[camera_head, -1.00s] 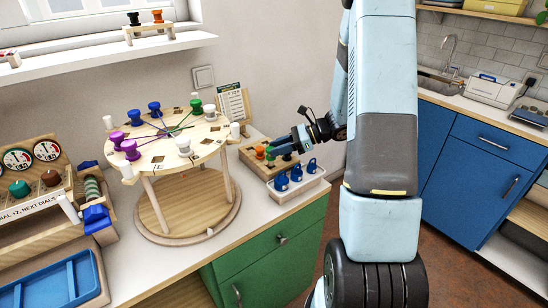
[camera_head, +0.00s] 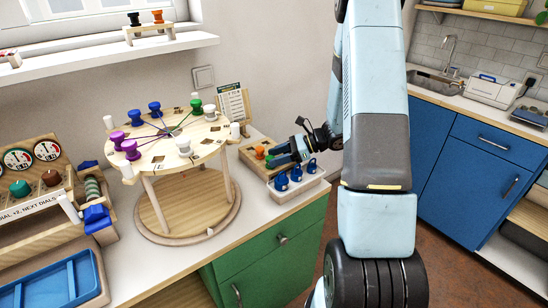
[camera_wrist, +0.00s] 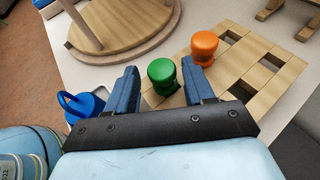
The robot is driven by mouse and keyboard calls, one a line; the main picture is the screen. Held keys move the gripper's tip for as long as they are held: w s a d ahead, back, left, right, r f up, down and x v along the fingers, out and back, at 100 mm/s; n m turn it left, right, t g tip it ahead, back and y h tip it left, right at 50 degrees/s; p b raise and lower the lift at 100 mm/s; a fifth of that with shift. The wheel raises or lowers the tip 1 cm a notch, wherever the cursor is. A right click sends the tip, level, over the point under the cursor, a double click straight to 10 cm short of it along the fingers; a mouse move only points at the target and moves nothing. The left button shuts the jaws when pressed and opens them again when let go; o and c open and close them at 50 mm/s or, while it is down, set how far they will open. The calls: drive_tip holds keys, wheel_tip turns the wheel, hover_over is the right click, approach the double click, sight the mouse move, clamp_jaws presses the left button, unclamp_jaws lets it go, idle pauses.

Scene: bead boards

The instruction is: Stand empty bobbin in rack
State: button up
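My gripper (camera_wrist: 160,82) is open, with its two blue fingers on either side of a green bobbin (camera_wrist: 162,72); a gap shows on both sides. The green bobbin stands upright in the wooden rack (camera_wrist: 238,64), at the near end in the wrist view. An orange bobbin (camera_wrist: 204,46) stands in the rack beside it. Other square holes of the rack are empty. In the head view the rack (camera_head: 247,157) sits on the counter, and the fingers partly hide the green bobbin.
The round wooden table (camera_head: 160,160) also carries purple, blue and green bobbins with threads. A white tray of blue padlock-like pieces (camera_head: 296,175) stands right in front of the rack. A card on a stand (camera_head: 233,103) is behind. A dial box (camera_head: 30,180) is at left.

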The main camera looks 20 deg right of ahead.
drive_tip(key=shift+d, duration=0.1)
drive_tip(key=v, duration=1.1)
drive_tip(key=shift+d+r, duration=0.1)
drive_tip(key=shift+d, duration=0.25)
drive_tip(key=s+a+r+n+t+h, duration=0.1)
drive_tip(key=s+a+r+n+h, duration=0.5)
drive_tip(key=s+r+n, duration=0.4)
drive_tip(key=s+a+r+n+t+h, duration=0.1)
drive_tip(key=s+a+r+n+h, duration=0.5)
drive_tip(key=s+r+n, duration=0.5)
drive_tip(key=s+r, duration=0.2)
drive_tip(key=s, duration=0.1)
drive_tip(key=shift+s+a+r+h, duration=0.2)
drive_tip(key=shift+s+a+h, duration=0.15)
drive_tip(key=shift+h, duration=0.05)
drive_tip(key=shift+w, duration=0.2)
